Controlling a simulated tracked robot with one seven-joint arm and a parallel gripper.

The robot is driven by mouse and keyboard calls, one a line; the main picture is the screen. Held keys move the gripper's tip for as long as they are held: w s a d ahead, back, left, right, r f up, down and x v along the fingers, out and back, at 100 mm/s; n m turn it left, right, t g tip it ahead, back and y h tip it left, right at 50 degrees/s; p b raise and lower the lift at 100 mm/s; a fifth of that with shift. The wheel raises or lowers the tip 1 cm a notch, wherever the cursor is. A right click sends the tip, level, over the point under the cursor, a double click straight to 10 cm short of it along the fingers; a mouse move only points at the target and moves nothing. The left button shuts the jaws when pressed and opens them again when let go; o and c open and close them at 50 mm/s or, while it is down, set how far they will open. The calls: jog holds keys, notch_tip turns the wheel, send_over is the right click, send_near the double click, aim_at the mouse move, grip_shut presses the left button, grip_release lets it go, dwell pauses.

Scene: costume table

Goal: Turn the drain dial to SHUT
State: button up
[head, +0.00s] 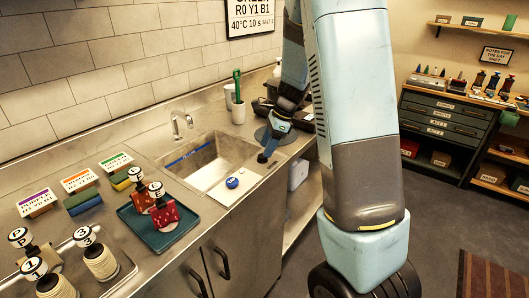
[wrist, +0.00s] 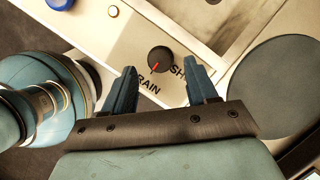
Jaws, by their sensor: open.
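The drain dial (wrist: 163,58) is a round black knob on a pale panel in the wrist view. Its red mark points to the lower left, towards the lettering "RAIN" (wrist: 148,84) and away from "SH" (wrist: 178,73) at its lower right. My fingers partly cover both words. My gripper (wrist: 159,70) is open, one blue finger on each side just below the dial, with nothing between them. In the head view my gripper (head: 265,154) points down at the counter right of the sink; I cannot make out the dial there.
The sink (head: 207,160) lies left of my gripper, with a blue button (head: 232,182) on its front rim. A dark round plate (wrist: 275,85) is close right of my fingers in the wrist view. A teal tray (head: 160,228) with red stamps stands further left.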

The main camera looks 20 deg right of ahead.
aim_at(262, 158)
jog(key=shift+x, duration=1.55)
jog(key=shift+c, duration=0.4)
jog(key=shift+r, duration=0.1)
jog(key=c, duration=1)
jog(key=shift+o, duration=0.2)
